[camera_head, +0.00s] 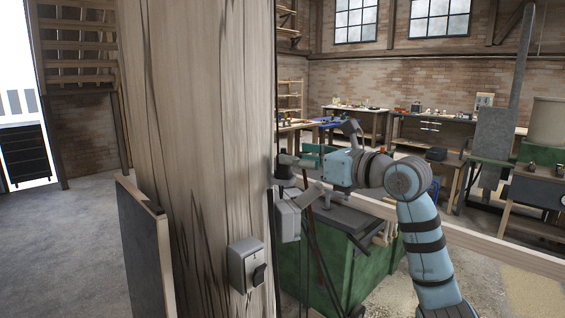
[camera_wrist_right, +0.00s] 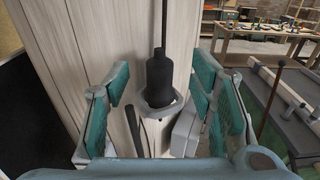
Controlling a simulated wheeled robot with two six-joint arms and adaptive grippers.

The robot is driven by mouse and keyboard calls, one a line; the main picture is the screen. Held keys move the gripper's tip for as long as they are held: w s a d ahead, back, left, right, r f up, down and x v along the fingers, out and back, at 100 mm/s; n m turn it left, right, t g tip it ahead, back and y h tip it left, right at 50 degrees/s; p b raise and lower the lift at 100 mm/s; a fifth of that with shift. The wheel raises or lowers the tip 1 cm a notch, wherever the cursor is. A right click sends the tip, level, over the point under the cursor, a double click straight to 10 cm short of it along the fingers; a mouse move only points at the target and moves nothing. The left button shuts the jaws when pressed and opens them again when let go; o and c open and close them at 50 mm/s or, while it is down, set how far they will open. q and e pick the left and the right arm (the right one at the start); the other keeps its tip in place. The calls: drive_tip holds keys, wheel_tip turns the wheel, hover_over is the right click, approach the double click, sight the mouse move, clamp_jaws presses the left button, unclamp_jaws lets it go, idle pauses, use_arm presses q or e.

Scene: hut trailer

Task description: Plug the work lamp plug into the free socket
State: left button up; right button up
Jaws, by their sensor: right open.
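A black plug (camera_wrist_right: 160,78) stands upright in a grey ring-shaped holder (camera_wrist_right: 160,105) on the wooden post, its cable running up. In the head view the dark plug (camera_head: 284,171) shows at the post's right edge. My right gripper (camera_head: 296,176) is open there; in the wrist view its teal-padded fingers (camera_wrist_right: 158,88) stand apart on either side of the plug, not visibly touching it. A grey box (camera_head: 288,221) sits below the holder, and its face is turned away, so I cannot see a socket opening. My left gripper is out of view.
The wide wooden post (camera_head: 205,120) fills the centre left. A grey box with a dark front part (camera_head: 245,264) is on its near face. A dark panel (camera_head: 145,240) leans at its left. A green bench (camera_head: 345,265) stands behind my right arm.

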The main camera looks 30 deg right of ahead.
sight(285, 153)
drive_tip(key=p+x, duration=0.1)
drive_tip(key=x, duration=0.2)
drive_tip(key=shift+w+a+r, duration=0.15)
drive_tip(key=shift+w, duration=0.4)
drive_tip(key=shift+s, duration=0.15)
clamp_jaws()
